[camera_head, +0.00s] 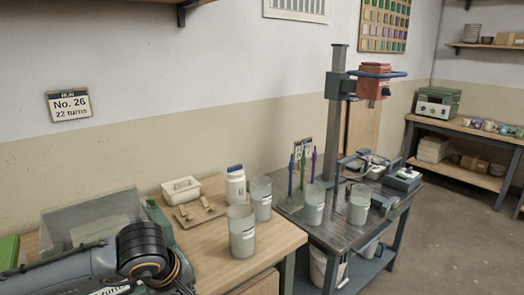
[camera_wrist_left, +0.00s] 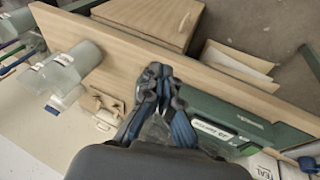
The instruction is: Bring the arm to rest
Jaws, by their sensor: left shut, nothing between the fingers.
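My left arm comes in at the lower left of the head view, over the left end of the wooden bench (camera_head: 222,270). Its fingertips cannot be made out there. In the left wrist view my left gripper (camera_wrist_left: 157,78) has its dark fingers together, with nothing between them. It hangs over the bench top, between the grey buckets and a green machine (camera_wrist_left: 225,125), and seems clear of both. My right gripper is in neither view.
Grey glaze buckets (camera_head: 242,232) stand on the bench near a white jar (camera_head: 235,186), a white box (camera_head: 181,190) and tan pieces (camera_head: 197,212). A metal mixer stand (camera_head: 336,120) with more buckets stands on the dark table to the right. Open floor lies beyond.

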